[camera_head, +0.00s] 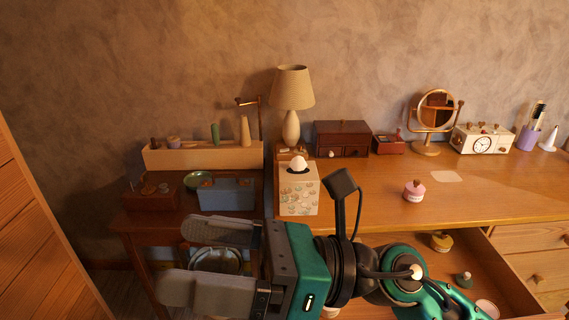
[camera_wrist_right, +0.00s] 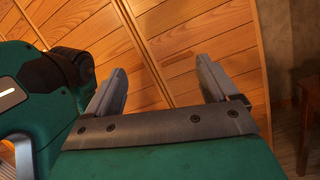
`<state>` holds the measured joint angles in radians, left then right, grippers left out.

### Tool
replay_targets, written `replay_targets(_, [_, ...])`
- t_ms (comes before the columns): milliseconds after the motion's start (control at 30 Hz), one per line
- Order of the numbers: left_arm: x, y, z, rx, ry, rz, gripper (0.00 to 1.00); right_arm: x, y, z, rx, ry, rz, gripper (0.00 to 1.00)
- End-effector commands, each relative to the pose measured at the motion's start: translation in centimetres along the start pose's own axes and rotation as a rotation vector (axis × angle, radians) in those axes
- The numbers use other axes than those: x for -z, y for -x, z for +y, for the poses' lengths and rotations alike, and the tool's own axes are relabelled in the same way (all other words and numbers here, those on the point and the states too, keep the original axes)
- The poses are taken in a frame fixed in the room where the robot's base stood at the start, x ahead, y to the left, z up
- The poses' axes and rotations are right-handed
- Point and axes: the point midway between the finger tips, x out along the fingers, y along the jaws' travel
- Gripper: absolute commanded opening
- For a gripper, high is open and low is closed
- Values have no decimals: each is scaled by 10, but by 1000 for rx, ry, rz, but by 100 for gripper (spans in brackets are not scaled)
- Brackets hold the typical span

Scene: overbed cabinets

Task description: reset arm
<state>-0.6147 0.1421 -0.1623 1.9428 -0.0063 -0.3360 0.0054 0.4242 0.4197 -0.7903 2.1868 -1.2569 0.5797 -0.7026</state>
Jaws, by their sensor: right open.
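My right gripper (camera_head: 200,262) reaches across the lower middle of the head view, its two grey fingers pointing left. The fingers are apart with nothing between them. It is in front of the small dark side table and the dresser's left end. In the right wrist view the same gripper (camera_wrist_right: 160,90) shows spread fingers with wooden panelling beyond them. My left gripper is not in the head view.
The dresser top (camera_head: 365,213) carries a tissue box (camera_head: 298,192), lamp (camera_head: 292,95), round mirror (camera_head: 435,108) and pink jar (camera_head: 414,190). An open drawer (camera_head: 480,262) juts out at right. A blue box (camera_head: 228,194) stands on the side table. A slatted wooden panel (camera_head: 35,240) is at left.

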Motion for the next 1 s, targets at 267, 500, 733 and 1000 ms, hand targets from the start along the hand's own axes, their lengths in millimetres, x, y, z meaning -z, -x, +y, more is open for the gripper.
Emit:
replay_targets(267, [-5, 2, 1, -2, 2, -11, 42, -78, 85, -70, 323, -664, -784, 87])
replay_targets(500, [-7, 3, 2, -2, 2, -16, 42, -22, 213, -125, 651, -1248, -1410, 87])
replay_targets(733, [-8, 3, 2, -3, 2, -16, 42, 100, 302, -105, 1009, -1717, -1927, 87])
replay_targets(1000, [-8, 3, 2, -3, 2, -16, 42, 187, 333, -44, -1212, 1813, 2057, 87])
